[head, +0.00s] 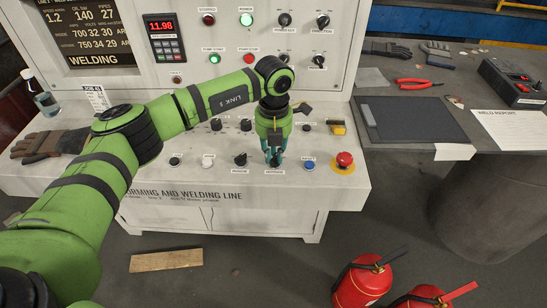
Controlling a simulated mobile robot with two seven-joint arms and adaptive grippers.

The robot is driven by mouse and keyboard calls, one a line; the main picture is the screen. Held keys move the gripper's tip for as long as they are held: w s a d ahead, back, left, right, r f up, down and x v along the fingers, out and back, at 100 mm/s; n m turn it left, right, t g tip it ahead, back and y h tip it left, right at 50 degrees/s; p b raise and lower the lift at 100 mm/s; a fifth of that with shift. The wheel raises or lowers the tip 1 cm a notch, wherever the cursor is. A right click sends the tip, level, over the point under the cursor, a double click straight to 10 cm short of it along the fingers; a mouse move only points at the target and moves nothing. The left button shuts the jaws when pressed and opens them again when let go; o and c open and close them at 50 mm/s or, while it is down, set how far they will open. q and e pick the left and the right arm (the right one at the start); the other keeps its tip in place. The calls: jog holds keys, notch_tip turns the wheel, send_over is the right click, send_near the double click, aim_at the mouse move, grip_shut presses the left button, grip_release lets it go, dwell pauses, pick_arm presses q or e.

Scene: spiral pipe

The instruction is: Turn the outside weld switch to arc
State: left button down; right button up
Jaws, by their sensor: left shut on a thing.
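My left gripper (275,157) points down at the front row of the sloped console (110,178). It is closed around a small dark knob there, which its fingers mostly hide. The label below this knob is too small to read for certain, so I cannot confirm that it is the outside weld switch, nor which way it points. A similar black knob (240,160) stands just left of the gripper, apart from it. My right gripper is not in view.
To the right of the gripper are a blue button (309,165) and a red mushroom button (344,160) on yellow. A yellow-marked switch (336,128) sits behind them. Work gloves (48,145) lie on the console's left. Fire extinguishers (367,281) stand in front on the floor.

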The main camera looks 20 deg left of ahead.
aim_at(274, 156)
pick_arm(q)
jog(key=shift+w+m+b, duration=0.1)
jog(key=shift+m+b, duration=1.1)
jog(key=shift+m, duration=0.7)
jog(key=shift+r, duration=0.1)
jog(key=c, duration=1.2)
grip_release()
notch_tip(274, 156, up, 12)
